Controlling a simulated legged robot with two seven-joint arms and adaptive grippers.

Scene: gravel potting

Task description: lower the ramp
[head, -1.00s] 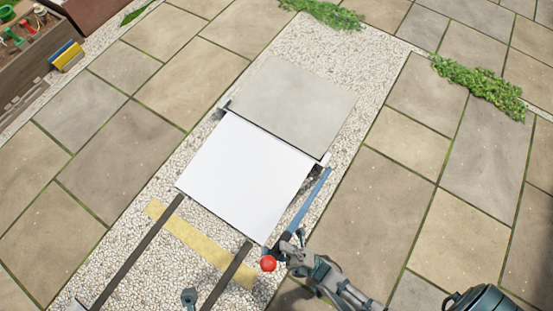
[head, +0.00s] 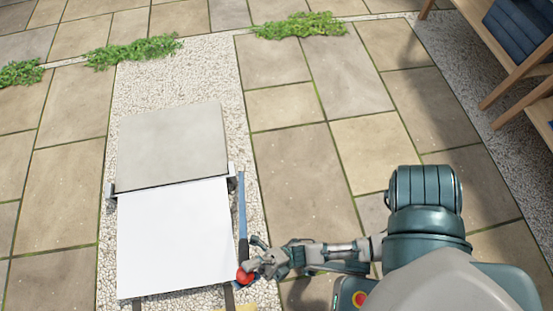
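The ramp shows as a flat white panel (head: 175,240) in the lower left of the head view. Its far edge meets a grey slab (head: 172,146) between small metal brackets. A blue lever bar (head: 242,205) runs along the right side of the white panel, with a red ball knob (head: 244,275) at its near end. My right gripper (head: 252,254) is at the near end of the lever, close beside the knob. Its fingers look spread apart, one above the other in the picture; whether they touch the lever is unclear. My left gripper is out of view.
Pale gravel (head: 175,70) surrounds the slab and panel. Paving stones (head: 310,175) lie open to the right. Green plants (head: 300,25) grow along the far joints. A wooden rack (head: 520,60) with dark blue items stands at the upper right.

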